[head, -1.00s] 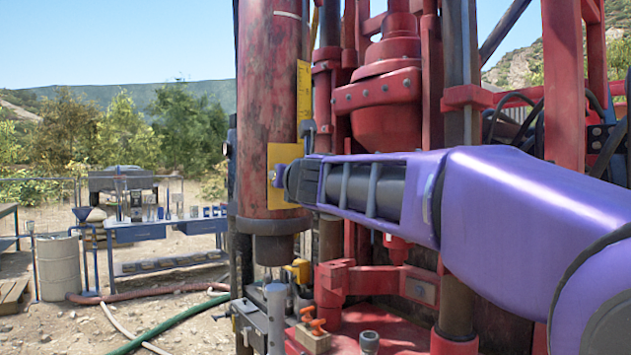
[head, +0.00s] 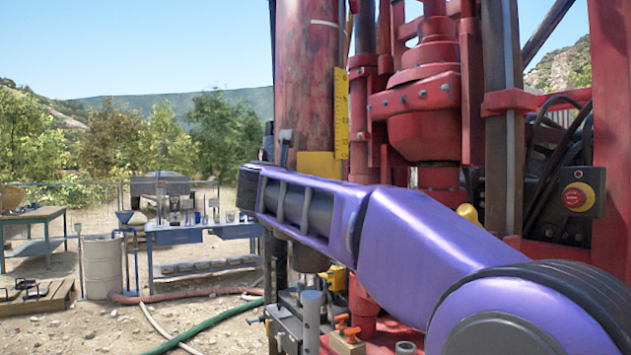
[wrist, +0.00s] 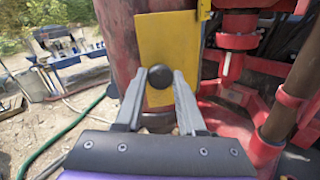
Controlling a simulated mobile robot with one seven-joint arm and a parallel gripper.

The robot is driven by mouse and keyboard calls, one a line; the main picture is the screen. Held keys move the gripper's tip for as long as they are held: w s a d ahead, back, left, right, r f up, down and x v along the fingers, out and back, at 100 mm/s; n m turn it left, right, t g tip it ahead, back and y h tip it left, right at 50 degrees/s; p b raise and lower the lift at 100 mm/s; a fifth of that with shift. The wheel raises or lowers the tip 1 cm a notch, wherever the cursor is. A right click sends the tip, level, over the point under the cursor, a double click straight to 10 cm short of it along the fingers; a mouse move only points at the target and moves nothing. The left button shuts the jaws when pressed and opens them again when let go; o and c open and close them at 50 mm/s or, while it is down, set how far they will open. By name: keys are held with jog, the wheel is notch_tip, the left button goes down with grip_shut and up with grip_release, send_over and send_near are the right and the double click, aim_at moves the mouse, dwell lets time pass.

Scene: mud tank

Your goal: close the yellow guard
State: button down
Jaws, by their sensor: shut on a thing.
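The yellow guard (head: 318,163) is a flat plate against the side of the thick, worn red cylinder (head: 307,75). In the head view my purple arm covers its lower part. In the wrist view the guard (wrist: 168,45) stands upright in front of the cylinder, with a round black knob (wrist: 160,75) on its face. My gripper (wrist: 160,82) has one finger on each side of the knob and is shut on it. In the head view the fingers are hidden or too small to make out at the arm's far end. I cannot tell how the guard is hinged.
A yellow scale strip (head: 341,115) stands beside the cylinder. Red rig pipes and a flanged housing (head: 424,100) are to the right, with an emergency stop (head: 576,197). A blue bench (head: 205,236) and a drum (head: 102,266) stand on open ground at left, with hoses.

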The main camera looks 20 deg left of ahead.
jog(key=shift+w+a+r+m+h, duration=0.1)
jog(key=shift+w+a+m+h, duration=0.2)
jog(key=shift+h, duration=0.4)
jog(key=shift+s, duration=0.1)
jog(key=c, duration=0.5)
grip_release()
jog(key=s+b, duration=0.2)
jog(key=s, duration=1.5)
jog(key=shift+s+a+b, duration=0.15)
jog(key=shift+s+b, duration=0.05)
jog(key=shift+b, duration=0.15)
